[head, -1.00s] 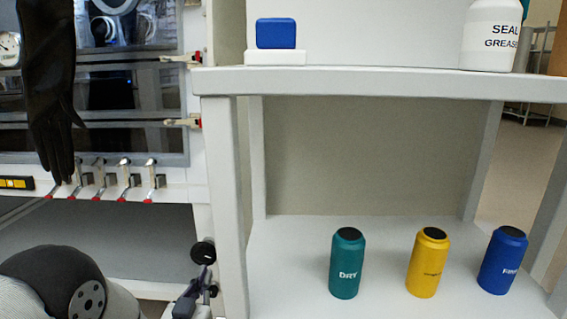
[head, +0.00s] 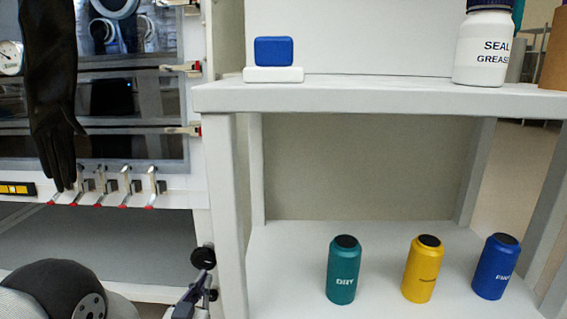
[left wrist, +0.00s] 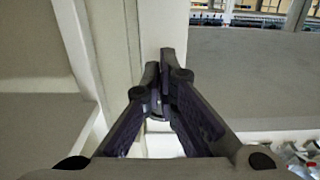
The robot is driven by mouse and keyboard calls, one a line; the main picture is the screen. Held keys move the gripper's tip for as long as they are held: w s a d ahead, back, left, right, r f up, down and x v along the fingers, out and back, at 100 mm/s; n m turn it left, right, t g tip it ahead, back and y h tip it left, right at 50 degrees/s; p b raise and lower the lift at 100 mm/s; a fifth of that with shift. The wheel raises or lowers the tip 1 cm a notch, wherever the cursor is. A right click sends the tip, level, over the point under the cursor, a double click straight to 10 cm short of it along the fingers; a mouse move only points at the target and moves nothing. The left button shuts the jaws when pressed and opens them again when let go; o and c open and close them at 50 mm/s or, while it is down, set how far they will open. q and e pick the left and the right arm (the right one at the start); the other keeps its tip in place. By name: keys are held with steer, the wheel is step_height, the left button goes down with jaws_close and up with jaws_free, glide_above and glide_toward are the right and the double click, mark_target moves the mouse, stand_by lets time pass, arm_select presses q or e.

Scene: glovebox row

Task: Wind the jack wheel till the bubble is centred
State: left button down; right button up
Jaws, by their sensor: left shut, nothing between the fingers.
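A black round wheel (head: 203,257) shows in the head view by the post between the glovebox and the shelf unit; I take it to be the jack wheel. My left gripper (head: 204,278) is just below it, its fingers shut and empty. I cannot tell whether they touch the wheel. In the left wrist view the closed fingers (left wrist: 161,72) point at a pale post, and I cannot make out the wheel there. A yellow level (head: 17,188) is on the glovebox front at the far left; its bubble is too small to read. My right gripper is not in view.
A black glove (head: 50,90) hangs before the glovebox window, above several red-tipped clamps (head: 124,187). The white shelf unit (head: 350,96) holds a blue block (head: 273,50) and a grease jar (head: 484,48) above; teal (head: 342,270), yellow (head: 422,270) and blue (head: 496,267) bottles stand below.

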arm_select(q)
steer(key=shift+w+a+r+p, duration=0.3)
steer(key=shift+w+a+r, duration=0.1)
steer(key=shift+w+a, duration=0.2)
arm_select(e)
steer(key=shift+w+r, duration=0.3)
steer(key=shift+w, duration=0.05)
arm_select(q)
steer(key=s+f+p, duration=0.1)
steer(key=s+p, duration=0.2)
steer(key=s, duration=0.3)
steer(key=shift+s+f, duration=0.2)
steer(key=shift+s, duration=0.05)
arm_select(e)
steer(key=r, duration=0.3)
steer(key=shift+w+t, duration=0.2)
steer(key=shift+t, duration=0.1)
arm_select(q)
steer(key=shift+a, duration=0.15)
